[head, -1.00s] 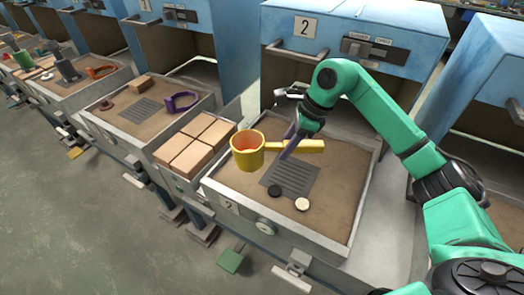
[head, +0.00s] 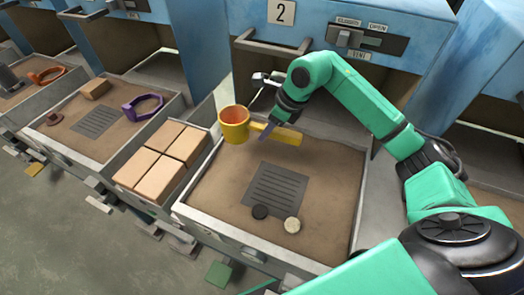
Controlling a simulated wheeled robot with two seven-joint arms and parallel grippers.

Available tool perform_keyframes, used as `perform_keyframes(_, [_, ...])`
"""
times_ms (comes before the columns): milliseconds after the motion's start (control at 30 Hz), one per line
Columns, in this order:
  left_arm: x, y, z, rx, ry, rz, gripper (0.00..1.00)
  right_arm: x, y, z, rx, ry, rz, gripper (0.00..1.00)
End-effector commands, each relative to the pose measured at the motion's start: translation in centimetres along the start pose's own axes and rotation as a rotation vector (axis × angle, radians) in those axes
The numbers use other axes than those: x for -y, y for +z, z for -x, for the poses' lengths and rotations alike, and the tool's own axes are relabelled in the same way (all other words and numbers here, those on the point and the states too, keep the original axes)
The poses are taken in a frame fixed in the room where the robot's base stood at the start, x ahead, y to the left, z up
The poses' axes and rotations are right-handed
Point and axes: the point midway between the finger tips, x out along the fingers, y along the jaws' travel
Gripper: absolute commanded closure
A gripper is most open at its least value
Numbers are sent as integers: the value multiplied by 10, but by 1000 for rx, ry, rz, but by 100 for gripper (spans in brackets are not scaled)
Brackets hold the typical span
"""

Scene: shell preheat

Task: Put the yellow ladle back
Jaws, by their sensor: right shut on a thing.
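The yellow ladle (head: 234,127) has a round cup with an orange inside and a thick straight handle pointing right. My right gripper (head: 268,132) is shut on the ladle's handle near the cup. It holds the ladle over the back left part of the sand tray of station 2 (head: 208,229). Whether the ladle touches the sand is hard to tell. My left gripper is not in view.
A dark slotted grate (head: 275,188) lies in the tray, with a black disc (head: 260,212) and a cream disc (head: 292,225) at its front. Tan blocks (head: 158,172) fill a bin at left. A purple clamp-like piece (head: 143,106) lies in the neighbouring tray. The blue cabinet (head: 405,40) stands behind.

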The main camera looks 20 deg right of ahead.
Motion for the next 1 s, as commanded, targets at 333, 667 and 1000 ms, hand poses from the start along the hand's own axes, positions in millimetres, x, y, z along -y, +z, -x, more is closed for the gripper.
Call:
perform_keyframes(333, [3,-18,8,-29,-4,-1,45,0,-28,-68,2,2,-2,100])
perform_keyframes(667, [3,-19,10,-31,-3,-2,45,1,-42,-99,4,-2,0,100])
perform_keyframes(1000, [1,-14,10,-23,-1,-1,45,0,-42,-99,0,0,0,35])
